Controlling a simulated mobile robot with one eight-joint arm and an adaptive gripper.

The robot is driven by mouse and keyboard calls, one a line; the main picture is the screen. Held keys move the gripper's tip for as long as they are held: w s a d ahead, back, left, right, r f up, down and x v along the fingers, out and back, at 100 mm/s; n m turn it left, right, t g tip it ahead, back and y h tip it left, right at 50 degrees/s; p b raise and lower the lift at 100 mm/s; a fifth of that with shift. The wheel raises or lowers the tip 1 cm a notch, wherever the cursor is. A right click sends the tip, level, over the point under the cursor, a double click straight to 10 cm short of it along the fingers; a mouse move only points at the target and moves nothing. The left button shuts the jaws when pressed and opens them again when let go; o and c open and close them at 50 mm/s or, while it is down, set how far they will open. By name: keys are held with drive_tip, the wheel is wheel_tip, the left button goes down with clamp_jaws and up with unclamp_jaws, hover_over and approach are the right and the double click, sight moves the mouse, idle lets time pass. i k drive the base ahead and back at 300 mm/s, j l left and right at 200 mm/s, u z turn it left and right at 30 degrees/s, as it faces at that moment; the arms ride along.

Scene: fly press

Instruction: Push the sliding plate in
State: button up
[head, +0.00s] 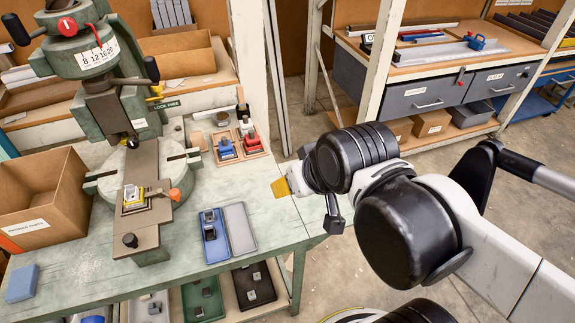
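The sliding plate (151,222) is a long brown-grey strip. It runs out from under the green fly press (90,75) toward the front of the bench. A dark knob (129,240) stands near its front end. A small yellow and silver fixture (133,196) sits on the plate, in front of the press ram rather than under it. My gripper (308,197) is at the right, over the bench's right edge, well apart from the plate. My own wrist hides much of it, so its opening cannot be made out.
A cardboard bin (45,198) stands left of the plate. A blue tray (214,237) and a grey tray (240,227) lie to the right. An orange-tipped lever (174,194) juts beside the plate. Bare green bench top (195,272) lies in front. Shelving stands behind my arm.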

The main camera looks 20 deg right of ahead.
sight(135, 232)
drive_tip(key=j+u, duration=0.1)
drive_tip(key=u, duration=0.25)
drive_tip(key=k+j+u, duration=0.1)
drive_tip(key=u, duration=0.25)
drive_tip(key=j+u, duration=0.15)
drive_tip(key=u, duration=0.2)
drive_tip(key=k, duration=0.05)
